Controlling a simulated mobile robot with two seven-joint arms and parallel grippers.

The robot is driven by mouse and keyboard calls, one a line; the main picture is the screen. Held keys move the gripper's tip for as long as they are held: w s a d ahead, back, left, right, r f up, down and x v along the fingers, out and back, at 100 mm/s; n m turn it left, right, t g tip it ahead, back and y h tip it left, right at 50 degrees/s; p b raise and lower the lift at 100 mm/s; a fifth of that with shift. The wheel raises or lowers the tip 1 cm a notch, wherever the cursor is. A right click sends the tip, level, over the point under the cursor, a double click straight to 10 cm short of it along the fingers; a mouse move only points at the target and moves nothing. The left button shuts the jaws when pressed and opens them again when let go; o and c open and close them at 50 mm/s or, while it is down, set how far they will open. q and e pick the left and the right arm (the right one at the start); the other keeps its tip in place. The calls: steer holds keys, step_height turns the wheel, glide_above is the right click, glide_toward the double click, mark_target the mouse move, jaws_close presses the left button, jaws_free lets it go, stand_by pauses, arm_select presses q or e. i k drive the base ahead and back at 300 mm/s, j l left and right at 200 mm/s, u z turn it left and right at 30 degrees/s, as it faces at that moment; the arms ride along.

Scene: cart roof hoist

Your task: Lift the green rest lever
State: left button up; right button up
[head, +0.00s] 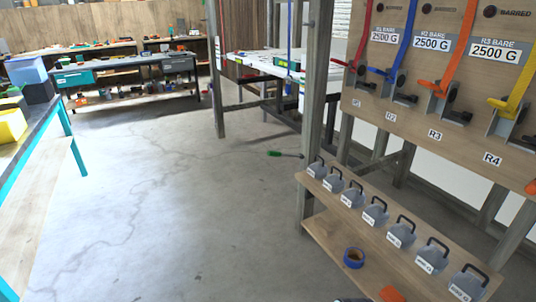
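A small green-handled bar (273,154) lies low over the floor beside the wooden post at the middle of the head view. It is too small to tell whether it is the green rest lever. No other green lever shows clearly. The board (400,125) at the right carries coloured levers: a red lever (365,35), a blue lever (400,50), an orange lever (455,55) and a yellow lever (520,85). Neither of my grippers can be made out in the head view.
A wooden shelf (325,205) below the board holds several grey weights (375,213) with black handles. A blue tape roll (353,258) sits on a lower shelf. A teal-framed bench (60,165) stands at the left. The concrete floor (170,210) between is clear.

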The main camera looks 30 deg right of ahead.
mark_target(270, 153)
steer(key=i, duration=6.65)
steer(key=i+z, duration=0.2)
steer(key=z, duration=0.2)
steer(key=i+j+z, duration=0.1)
steer(key=i+z, duration=0.15)
steer(key=z, duration=0.15)
steer(key=i+j+z, duration=0.15)
steer(key=z, duration=4.05)
